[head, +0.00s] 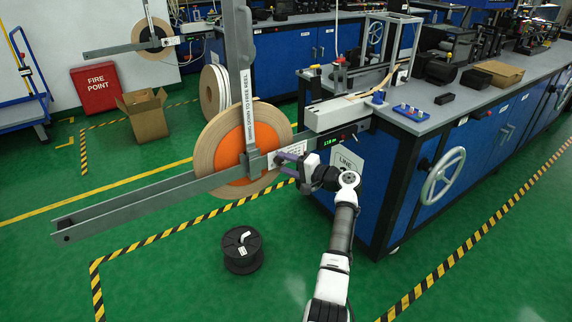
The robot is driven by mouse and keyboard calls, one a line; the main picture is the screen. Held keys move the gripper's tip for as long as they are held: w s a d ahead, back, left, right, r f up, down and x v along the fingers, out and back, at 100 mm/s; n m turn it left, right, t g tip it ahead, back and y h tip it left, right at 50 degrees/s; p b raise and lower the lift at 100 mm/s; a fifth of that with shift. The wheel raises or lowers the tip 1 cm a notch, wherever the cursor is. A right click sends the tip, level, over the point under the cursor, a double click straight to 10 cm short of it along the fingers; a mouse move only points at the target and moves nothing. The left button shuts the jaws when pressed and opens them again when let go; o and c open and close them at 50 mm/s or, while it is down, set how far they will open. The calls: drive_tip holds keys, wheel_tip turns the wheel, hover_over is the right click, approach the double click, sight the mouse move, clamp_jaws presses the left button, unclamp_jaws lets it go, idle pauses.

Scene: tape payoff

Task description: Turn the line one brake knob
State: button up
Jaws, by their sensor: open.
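The payoff's large tan tape reel (212,157) with an orange hub (232,168) stands upright on a long grey arm (130,205). A grey lever (248,110) with a "swing down to free reel" label stands upright in front of the reel. My gripper (281,156) is open at the right of the reel, with its fingers pointing left at a small white labelled plate on the grey arm. A small dark knob-like part (278,160) shows at the fingertips; I cannot tell whether the fingers are around it or touching it. My gripper partly hides this spot.
A blue workbench (335,205) stands at the right, with a handwheel (443,175) on its side and a "LINE" sign (347,162), partly hidden. A black spool (242,250) lies on the green floor. A second payoff reel (149,33) and an open cardboard box (145,113) stand behind.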

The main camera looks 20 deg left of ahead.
drive_tip(key=b+v, duration=0.1)
drive_tip(key=v, duration=1.2)
drive_tip(key=shift+b, duration=0.35)
